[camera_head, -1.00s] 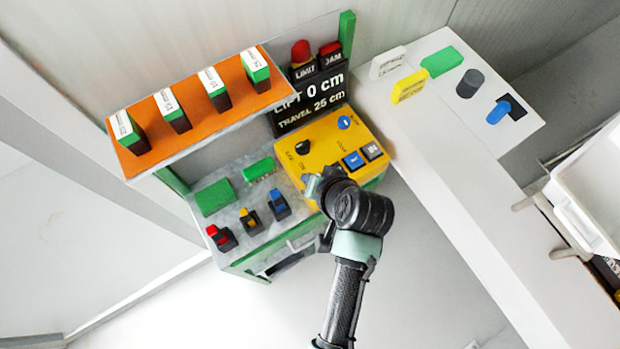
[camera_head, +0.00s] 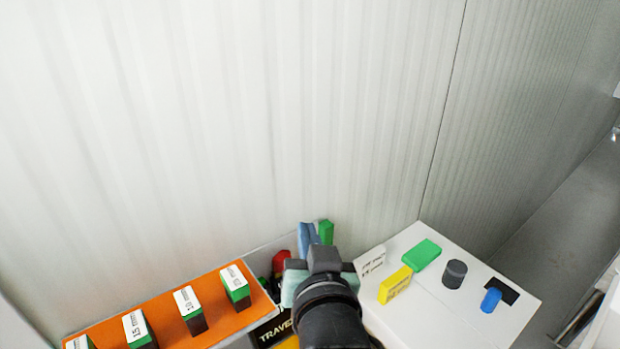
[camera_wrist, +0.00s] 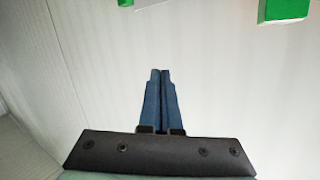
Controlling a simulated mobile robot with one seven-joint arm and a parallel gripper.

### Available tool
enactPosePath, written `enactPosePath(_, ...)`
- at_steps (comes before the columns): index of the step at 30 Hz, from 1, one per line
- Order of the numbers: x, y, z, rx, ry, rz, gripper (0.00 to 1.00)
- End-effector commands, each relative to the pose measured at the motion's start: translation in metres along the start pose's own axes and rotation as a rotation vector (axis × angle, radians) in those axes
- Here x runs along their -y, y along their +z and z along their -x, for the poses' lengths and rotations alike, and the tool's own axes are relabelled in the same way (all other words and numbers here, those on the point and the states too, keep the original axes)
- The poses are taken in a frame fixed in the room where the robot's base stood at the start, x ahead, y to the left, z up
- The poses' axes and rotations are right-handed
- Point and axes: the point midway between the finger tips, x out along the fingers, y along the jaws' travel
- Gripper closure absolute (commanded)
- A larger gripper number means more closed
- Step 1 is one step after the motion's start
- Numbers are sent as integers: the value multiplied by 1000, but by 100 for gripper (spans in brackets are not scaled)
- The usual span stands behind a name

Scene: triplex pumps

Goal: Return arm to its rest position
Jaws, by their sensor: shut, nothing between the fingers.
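My gripper (camera_head: 309,236) is raised at the bottom middle of the head view, in front of the corrugated wall. It hides part of the black display panel (camera_head: 270,331) and most of the yellow control box behind it. In the wrist view my gripper's blue fingers (camera_wrist: 160,78) lie side by side, shut with nothing between them. Pale wall fills most of the view beyond them. My arm comes up from the bottom edge of the head view, and its lower part is out of frame.
An orange shelf (camera_head: 232,322) with several green-and-white labelled blocks stands at lower left. On the right, a white ledge (camera_head: 440,318) holds a green block (camera_head: 421,254), a yellow block (camera_head: 395,284), a white labelled block (camera_head: 371,259), a dark cylinder (camera_head: 454,273) and a blue piece (camera_head: 490,299). The wall (camera_head: 230,120) is bare above.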

Motion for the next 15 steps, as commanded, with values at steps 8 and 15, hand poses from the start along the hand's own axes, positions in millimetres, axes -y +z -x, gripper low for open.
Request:
enactPosePath(8,41,-187,85,-615,16,154,100)
enactPosePath(15,68,-262,175,-962,32,224,100)
